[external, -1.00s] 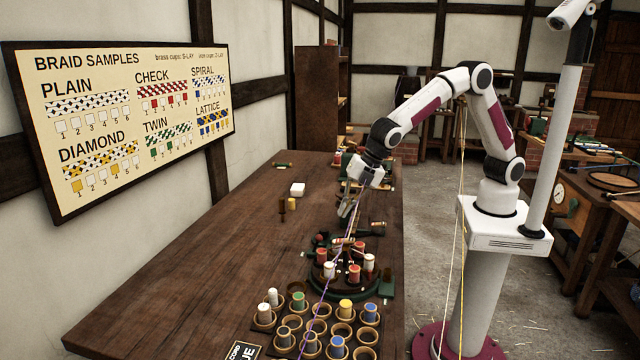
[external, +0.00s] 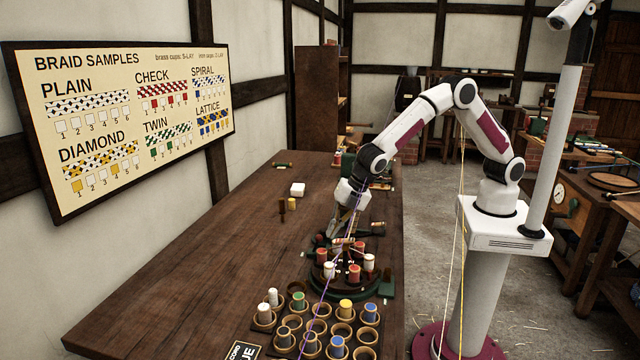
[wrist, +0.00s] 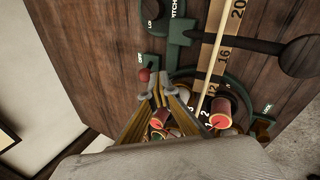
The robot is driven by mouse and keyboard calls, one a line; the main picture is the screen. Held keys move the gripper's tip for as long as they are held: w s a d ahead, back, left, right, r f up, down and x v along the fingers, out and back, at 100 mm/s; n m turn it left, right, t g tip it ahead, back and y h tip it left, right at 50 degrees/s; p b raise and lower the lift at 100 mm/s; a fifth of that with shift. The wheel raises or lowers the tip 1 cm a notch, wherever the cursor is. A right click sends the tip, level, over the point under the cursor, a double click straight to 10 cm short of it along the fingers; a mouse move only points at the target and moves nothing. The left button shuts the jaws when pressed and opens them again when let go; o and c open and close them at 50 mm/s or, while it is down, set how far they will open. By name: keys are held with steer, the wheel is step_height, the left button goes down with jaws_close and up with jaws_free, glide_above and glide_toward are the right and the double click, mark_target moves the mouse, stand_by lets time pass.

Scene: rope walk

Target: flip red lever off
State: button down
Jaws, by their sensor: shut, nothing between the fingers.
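The red lever shows as a small red ball knob (wrist: 144,75) on the green machine base in the wrist view. In the external view its red knob (external: 319,239) sits at the far left of the braiding machine. My gripper (wrist: 154,92) is shut and empty, its fingertips just beside the knob in the wrist view. I cannot tell whether they touch it. In the external view my gripper (external: 334,228) is low over the far side of the machine, and its tips are hard to make out. The lever's stem is mostly hidden.
Red bobbins (wrist: 220,113) stand on the machine close to my gripper. A wooden number scale (wrist: 225,50) and a dark handle (wrist: 298,56) lie beyond. Cups with spools (external: 299,301) fill the near table. A taut purple cord (external: 322,297) runs over them.

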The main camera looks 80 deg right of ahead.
steer(key=shift+w+f, duration=0.35)
steer(key=shift+f, duration=0.3)
steer(key=shift+w+r, duration=0.3)
steer(key=shift+w, duration=0.25)
stand_by(0.4)
steer(key=shift+w+r, duration=0.2)
steer(key=shift+w, duration=0.25)
steer(key=shift+w+r, duration=0.2)
steer(key=shift+w, duration=0.25)
steer(key=shift+w+r, duration=0.2)
steer(key=shift+w, duration=1.45)
steer(key=shift+w+r, duration=0.1)
step_height(320, 180, up, 10)
steer(key=w, duration=0.2)
steer(key=shift+d+f, duration=0.25)
steer(key=shift+d, duration=0.1)
steer(key=shift+w+m, duration=0.1)
steer(key=shift+m, duration=0.2)
